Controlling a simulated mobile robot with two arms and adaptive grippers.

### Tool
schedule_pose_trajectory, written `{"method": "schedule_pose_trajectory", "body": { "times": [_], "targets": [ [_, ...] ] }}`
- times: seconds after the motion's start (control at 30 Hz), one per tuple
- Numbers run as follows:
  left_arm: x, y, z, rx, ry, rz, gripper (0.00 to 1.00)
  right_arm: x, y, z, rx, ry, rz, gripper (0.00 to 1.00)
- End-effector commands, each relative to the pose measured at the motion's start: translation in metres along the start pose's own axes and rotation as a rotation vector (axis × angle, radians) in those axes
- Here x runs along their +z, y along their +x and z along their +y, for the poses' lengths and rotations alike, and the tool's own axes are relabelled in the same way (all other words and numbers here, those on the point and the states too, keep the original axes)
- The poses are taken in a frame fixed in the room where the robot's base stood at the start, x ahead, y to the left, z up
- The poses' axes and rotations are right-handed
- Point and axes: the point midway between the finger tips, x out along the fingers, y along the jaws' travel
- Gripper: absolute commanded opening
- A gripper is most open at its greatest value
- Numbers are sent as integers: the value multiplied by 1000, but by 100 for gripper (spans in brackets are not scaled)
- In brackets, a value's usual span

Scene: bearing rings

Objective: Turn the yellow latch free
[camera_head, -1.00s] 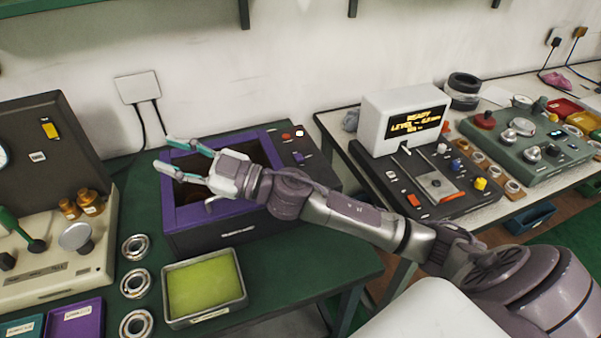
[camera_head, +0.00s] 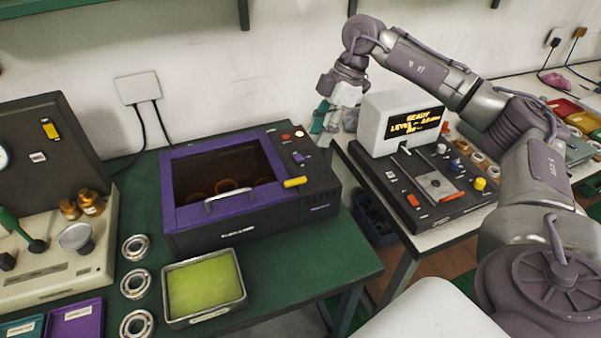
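The yellow latch (camera_head: 295,182) is a short yellow bar on the front right corner of the purple-framed machine (camera_head: 182,218), beside the end of its lid. It lies roughly level, pointing left and right. The lid has a dark window and a silver handle (camera_head: 229,199), and it is down. Several ring shapes show dimly through the window. My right gripper (camera_head: 319,123) is behind and to the right of the machine, left of the white display box, well apart from the latch. Its fingers are small and partly hidden, so I cannot tell their opening. My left gripper is out of view.
A tray with a yellow-green pad (camera_head: 203,284) and several metal rings (camera_head: 135,283) lie in front of the machine. The display box (camera_head: 400,122) stands on a black control panel at the right. A beige device (camera_head: 60,265) is at the left. The green table's front right is clear.

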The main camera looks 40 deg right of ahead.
Motion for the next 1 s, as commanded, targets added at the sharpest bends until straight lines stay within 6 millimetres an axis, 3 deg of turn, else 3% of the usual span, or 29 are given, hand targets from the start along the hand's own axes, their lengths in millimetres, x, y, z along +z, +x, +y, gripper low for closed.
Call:
{"method": "schedule_pose_trajectory", "body": {
  "times": [0.3,0.53,0.7,1.0],
  "targets": [
    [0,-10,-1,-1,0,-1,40,-2,66,-2,-5,-4,2,40],
    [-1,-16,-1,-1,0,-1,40,-2,106,-1,-4,-5,3,40],
    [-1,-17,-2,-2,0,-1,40,-2,120,0,0,-6,4,40],
    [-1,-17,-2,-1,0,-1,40,-2,124,0,0,-6,4,40]
  ]
}}
